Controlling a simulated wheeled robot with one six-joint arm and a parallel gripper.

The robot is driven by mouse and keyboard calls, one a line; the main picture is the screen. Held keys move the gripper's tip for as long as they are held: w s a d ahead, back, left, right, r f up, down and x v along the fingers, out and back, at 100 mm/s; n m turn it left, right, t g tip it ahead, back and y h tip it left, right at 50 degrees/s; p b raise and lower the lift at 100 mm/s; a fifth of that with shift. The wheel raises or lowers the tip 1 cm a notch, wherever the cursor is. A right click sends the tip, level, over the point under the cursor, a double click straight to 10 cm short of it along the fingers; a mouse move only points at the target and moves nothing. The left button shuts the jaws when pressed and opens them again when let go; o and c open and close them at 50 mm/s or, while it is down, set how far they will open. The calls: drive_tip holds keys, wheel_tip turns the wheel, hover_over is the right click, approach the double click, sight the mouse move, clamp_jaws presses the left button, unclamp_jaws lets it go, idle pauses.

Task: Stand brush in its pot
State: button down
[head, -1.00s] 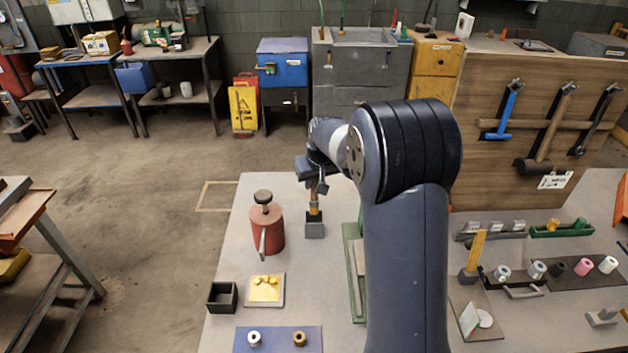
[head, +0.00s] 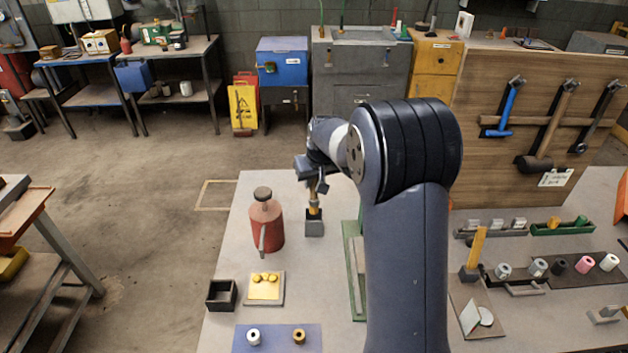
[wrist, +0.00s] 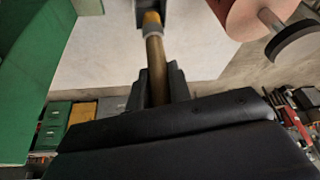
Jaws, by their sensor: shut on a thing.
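The brush (head: 314,206) is upright, with a brown handle and a yellow part lower down. My gripper (head: 318,185) is shut on its handle, and the handle shows between the dark fingers in the wrist view (wrist: 156,68). The small grey pot (head: 314,229) stands on the table directly below. The brush's lower end meets the pot's top, but I cannot tell how deep it sits inside. In the wrist view, the brush's yellow part (wrist: 152,19) is near the top edge, against a grey shape.
A red can (head: 267,228) with a dark knob stands close left of the pot. A green-edged frame (head: 356,275) lies to the right, partly behind my arm. A black open box (head: 221,296) and a blue mat (head: 250,345) are nearer the front.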

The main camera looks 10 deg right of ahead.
sight(315, 196)
drive_tip(key=shift+f+b, duration=2.8)
drive_tip(key=shift+f, duration=0.95)
idle(0.6)
drive_tip(key=c, duration=1.2)
unclamp_jaws()
drive_tip(key=shift+r, duration=0.1)
drive_tip(key=b+v, duration=0.1)
drive_tip(key=v, duration=0.9)
drive_tip(key=shift+r, duration=0.3)
drive_tip(key=shift+s, duration=0.1)
